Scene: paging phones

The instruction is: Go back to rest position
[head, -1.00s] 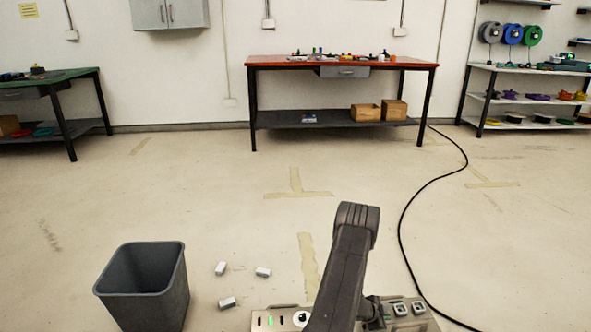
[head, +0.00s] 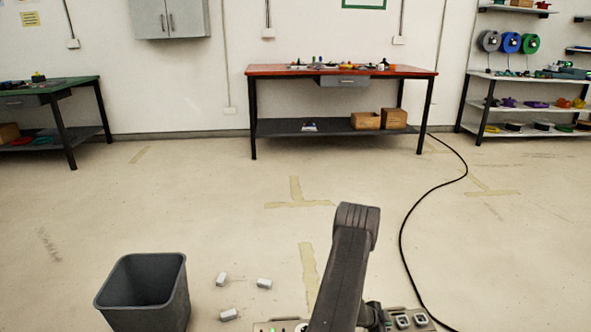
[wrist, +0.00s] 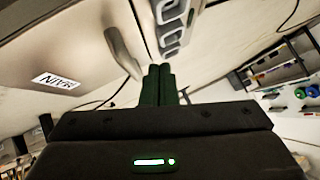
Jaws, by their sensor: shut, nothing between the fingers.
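My gripper (wrist: 159,70) shows in the wrist view with its two dark fingers side by side and touching, nothing between them. Its wide black body fills the lower part of that view, with a small green-lit strip. In the head view my dark arm stands bent at the bottom centre, and the gripper itself cannot be made out there. In the wrist view a pale surface with an upside-down MAIN label (wrist: 56,80) lies left of the fingers, and grey bracket-like parts (wrist: 172,25) lie beyond them.
A grey bin (head: 146,290) stands on the floor at the lower left. Three small white blocks (head: 264,283) lie beside it. A black cable (head: 402,235) runs along the floor at right. A red-topped table (head: 340,70) stands by the back wall. The floor between is mostly clear.

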